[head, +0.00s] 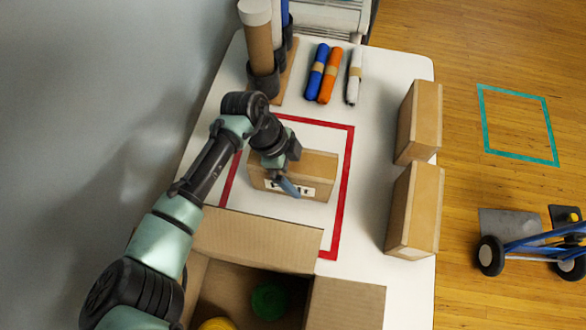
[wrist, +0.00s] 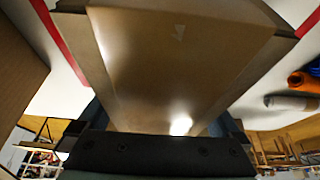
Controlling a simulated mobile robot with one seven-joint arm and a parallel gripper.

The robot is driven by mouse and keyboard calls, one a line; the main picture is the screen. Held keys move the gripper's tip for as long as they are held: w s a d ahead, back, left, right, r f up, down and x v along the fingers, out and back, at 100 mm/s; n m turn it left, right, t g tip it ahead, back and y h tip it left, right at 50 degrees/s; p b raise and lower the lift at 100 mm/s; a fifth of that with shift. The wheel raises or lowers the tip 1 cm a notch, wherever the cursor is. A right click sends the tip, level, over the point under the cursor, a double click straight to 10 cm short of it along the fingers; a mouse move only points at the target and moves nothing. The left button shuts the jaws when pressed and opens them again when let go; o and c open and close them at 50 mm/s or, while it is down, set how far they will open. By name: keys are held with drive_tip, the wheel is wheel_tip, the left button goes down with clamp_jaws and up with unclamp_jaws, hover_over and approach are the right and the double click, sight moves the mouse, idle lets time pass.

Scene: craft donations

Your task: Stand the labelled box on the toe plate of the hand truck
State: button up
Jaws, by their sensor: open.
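The labelled box (head: 318,168) is a brown carton with a white label on its near side. It stands inside the red taped outline on the white table. My gripper (head: 286,184) is open at the box, in front of part of the label. In the wrist view the box (wrist: 175,60) fills the middle, between the jaws; contact cannot be made out. The blue hand truck (head: 545,243) is on the floor at the right, partly cut off by the frame edge. Its grey toe plate (head: 508,224) looks bare.
Two plain cartons (head: 419,122) (head: 415,210) stand along the table's right side. An open carton (head: 260,240) with green and yellow yarn is at the front. Coloured rolls (head: 322,75) lie at the back beside upright tubes (head: 260,40). A teal outline (head: 518,125) marks clear floor.

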drive_tip(key=shift+d+f, duration=0.1)
drive_tip(key=shift+f, duration=0.2)
drive_tip(key=shift+r, duration=0.1)
clamp_jaws()
